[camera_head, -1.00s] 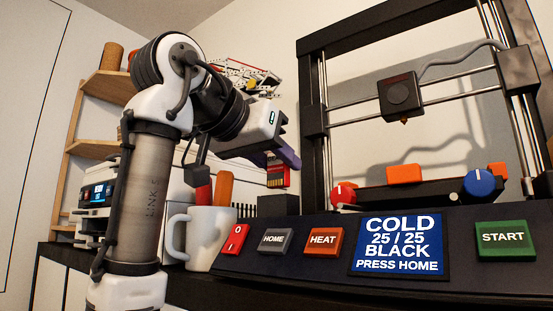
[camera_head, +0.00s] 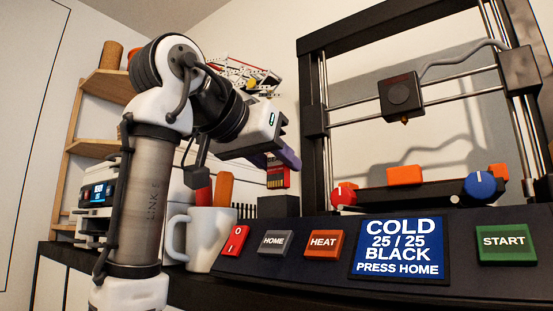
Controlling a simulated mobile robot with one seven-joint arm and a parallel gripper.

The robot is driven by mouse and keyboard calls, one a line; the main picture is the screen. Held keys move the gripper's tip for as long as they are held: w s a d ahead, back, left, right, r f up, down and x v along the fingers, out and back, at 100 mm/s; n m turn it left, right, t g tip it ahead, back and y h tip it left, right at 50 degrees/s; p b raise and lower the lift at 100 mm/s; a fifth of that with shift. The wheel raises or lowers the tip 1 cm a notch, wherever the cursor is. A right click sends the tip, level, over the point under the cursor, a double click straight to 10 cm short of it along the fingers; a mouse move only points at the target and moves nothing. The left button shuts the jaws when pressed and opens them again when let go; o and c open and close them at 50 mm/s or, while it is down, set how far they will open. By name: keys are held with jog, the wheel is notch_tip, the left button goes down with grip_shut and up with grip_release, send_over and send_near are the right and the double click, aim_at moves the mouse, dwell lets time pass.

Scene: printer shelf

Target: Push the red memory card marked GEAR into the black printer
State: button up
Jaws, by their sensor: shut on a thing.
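My gripper (camera_head: 282,158) is shut on the red memory card (camera_head: 278,178), a small red piece with gold contacts that hangs below the fingertips. The GEAR marking cannot be read from here. The card is above a dark block (camera_head: 278,206) at the left end of the black printer (camera_head: 312,115), with a small gap under it. Whether that block holds the card slot cannot be told. The printer's front panel has a blue screen (camera_head: 402,246) reading COLD, 25 / 25, BLACK, PRESS HOME.
A white mug (camera_head: 210,240) with orange-handled and red tools stands left of the panel, under my arm. Red (camera_head: 235,240), HOME (camera_head: 274,241), HEAT (camera_head: 323,243) and START (camera_head: 505,242) buttons line the panel. Wooden shelves (camera_head: 105,88) and a white device (camera_head: 97,200) are behind.

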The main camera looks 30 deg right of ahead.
aim_at(275, 184)
jog(key=shift+f+b, duration=1.6)
jog(key=shift+f, duration=0.4)
jog(key=o, duration=1.1)
jog(key=shift+r, duration=0.1)
jog(key=p+v, duration=0.1)
jog(key=v, duration=1.2)
jog(key=shift+s+a+p, duration=0.15)
jog(key=shift+a+p, duration=0.2)
jog(key=shift+a, duration=0.05)
jog(key=shift+r, duration=0.1)
